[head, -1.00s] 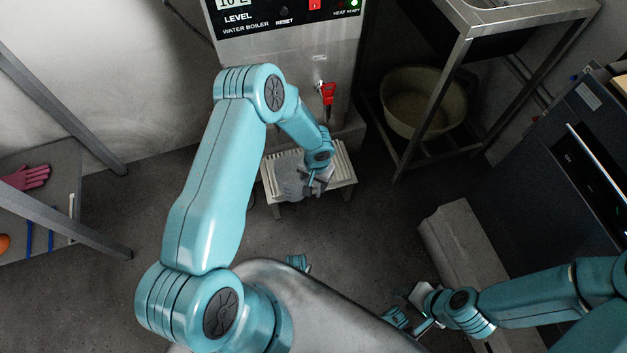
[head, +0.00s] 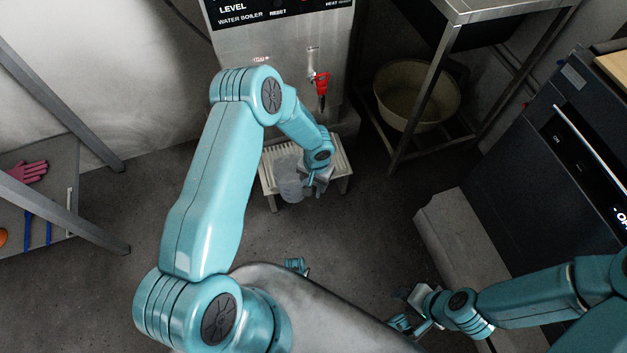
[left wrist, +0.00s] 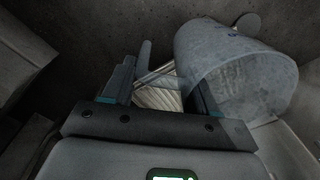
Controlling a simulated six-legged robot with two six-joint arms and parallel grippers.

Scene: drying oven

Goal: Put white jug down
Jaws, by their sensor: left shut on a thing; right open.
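The white jug (head: 290,180), greyish in this light, shows at the low slatted stool (head: 341,166) in the head view. In the left wrist view the jug (left wrist: 230,75) lies at a slant, with its handle (left wrist: 150,68) reaching left between the fingers. My left gripper (head: 317,182) is shut on the handle; its fingers (left wrist: 160,90) show in the wrist view. I cannot tell whether the jug touches the stool's slats or hangs just above them. My right gripper (head: 409,311) is open and empty, low at the right, away from the jug.
A water boiler (head: 280,60) with a red tap (head: 321,84) stands behind the stool. A metal stand holds a beige basin (head: 415,95). A dark oven (head: 570,150) is at right. A shelf with a pink glove (head: 25,172) is at left. Floor before the stool is clear.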

